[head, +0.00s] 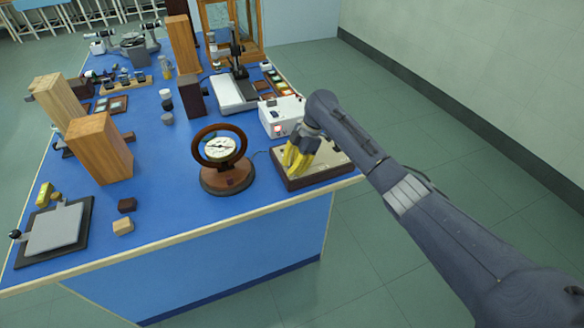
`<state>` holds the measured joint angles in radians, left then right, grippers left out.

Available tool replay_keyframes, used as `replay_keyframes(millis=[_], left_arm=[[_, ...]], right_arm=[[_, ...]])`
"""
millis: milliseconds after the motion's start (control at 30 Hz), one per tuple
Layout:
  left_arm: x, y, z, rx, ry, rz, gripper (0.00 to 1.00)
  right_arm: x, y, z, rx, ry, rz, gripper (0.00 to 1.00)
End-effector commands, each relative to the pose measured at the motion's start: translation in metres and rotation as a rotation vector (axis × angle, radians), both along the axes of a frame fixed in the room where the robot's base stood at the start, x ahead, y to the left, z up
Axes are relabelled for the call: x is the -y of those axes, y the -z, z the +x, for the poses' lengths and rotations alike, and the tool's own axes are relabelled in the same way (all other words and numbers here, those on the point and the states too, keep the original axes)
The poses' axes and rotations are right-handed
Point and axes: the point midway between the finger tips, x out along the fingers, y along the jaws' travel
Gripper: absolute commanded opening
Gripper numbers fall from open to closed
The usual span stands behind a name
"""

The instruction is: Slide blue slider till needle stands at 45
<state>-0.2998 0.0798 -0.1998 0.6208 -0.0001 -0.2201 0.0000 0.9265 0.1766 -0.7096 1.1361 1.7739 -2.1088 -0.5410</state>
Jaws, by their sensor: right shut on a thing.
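A round dial gauge (219,149) with a pale face and a dark needle stands on a brown wooden base (228,178) near the front edge of the blue bench. The needle's reading is too small to tell. To its right lies a slider board (325,172) with a brown frame and a pale top. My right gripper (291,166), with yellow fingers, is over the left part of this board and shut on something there. The blue slider is not visible; the fingers likely hide it. My left gripper is not in view.
A white box (280,116) stands just behind the slider board. Wooden blocks (100,148) stand at the left. A grey plate on a dark base (54,230) lies at the front left. Two small blocks (123,226) lie near the front edge.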

Motion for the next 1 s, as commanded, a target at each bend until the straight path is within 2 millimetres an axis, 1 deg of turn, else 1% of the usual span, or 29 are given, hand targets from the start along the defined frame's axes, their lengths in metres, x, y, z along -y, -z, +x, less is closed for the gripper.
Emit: replay_keyframes(millis=[167,233,267,400,533,867,900,1000], left_arm=[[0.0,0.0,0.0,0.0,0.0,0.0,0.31],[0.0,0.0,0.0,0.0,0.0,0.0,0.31],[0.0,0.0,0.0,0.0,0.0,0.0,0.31],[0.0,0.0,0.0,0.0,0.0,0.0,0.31],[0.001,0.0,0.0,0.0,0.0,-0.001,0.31],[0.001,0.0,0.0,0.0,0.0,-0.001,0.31],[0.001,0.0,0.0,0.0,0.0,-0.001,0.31],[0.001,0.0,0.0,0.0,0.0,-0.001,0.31]], right_arm=[[0.0,0.001,0.0,-0.002,0.001,0.001,0.0],[0.003,0.001,0.001,-0.002,0.001,-0.001,0.0],[0.007,0.001,0.002,-0.002,0.002,-0.002,0.0],[0.034,0.001,0.011,-0.001,0.006,-0.005,0.0],[0.05,0.001,0.016,-0.001,0.004,-0.003,0.0],[0.052,0.001,0.016,-0.002,0.0,-0.001,0.0],[0.052,0.001,0.016,-0.002,0.0,-0.001,0.19],[0.052,0.001,0.016,-0.002,0.0,-0.001,0.31]])
